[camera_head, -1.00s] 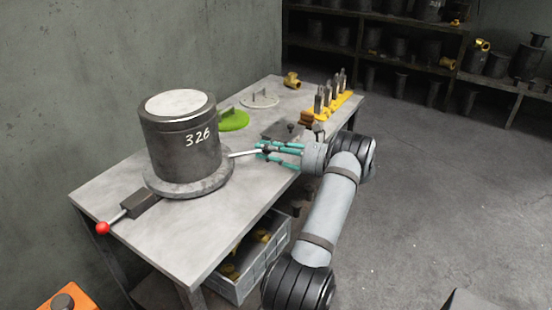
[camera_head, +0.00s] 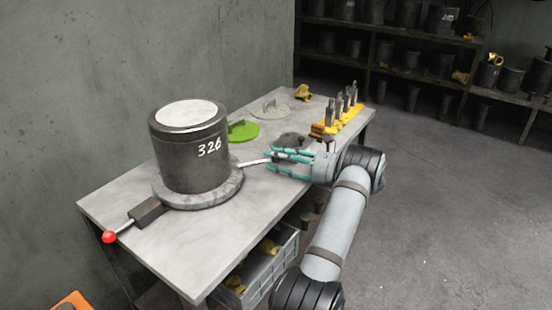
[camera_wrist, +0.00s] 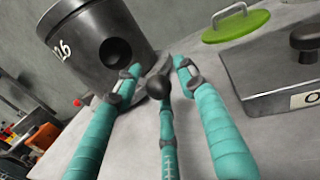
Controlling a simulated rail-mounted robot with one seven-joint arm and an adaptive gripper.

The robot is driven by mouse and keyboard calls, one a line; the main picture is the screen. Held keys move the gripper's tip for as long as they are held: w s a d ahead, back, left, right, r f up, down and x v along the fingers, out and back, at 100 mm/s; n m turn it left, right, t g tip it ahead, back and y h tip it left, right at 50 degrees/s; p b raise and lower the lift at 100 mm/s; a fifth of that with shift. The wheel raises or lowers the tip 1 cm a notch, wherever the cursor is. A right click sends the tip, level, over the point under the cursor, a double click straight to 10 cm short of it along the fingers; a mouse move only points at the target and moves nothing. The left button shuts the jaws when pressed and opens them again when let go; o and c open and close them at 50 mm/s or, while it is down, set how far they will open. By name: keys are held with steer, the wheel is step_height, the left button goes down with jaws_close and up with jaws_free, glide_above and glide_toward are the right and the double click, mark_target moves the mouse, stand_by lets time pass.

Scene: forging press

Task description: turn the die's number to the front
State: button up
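The die (camera_head: 185,150) is a dark upright cylinder with a pale top. Its white number 326 (camera_head: 209,147) faces right of centre in the head view, and it shows at the left edge in the wrist view (camera_wrist: 62,48). The die stands on a round grey turntable (camera_head: 207,197) with a pale rod handle (camera_head: 252,162) pointing right. The handle's dark knob (camera_wrist: 158,83) lies between the teal fingers of my gripper (camera_wrist: 158,72). The fingers are spread, with gaps visible beside the knob. Any contact with the lower finger is unclear. The die also has a dark round hole (camera_wrist: 115,52).
A red-knobbed lever (camera_head: 110,237) is at the table's left corner. A green lid (camera_head: 243,131), a grey lid (camera_head: 270,108) and a yellow tool rack (camera_head: 345,118) stand farther back. A crate (camera_head: 265,268) is below. The front tabletop (camera_head: 200,250) is clear.

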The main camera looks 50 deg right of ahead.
steer(key=shift+a, duration=0.1)
steer(key=v, duration=1.2)
steer(key=shift+w, duration=0.1)
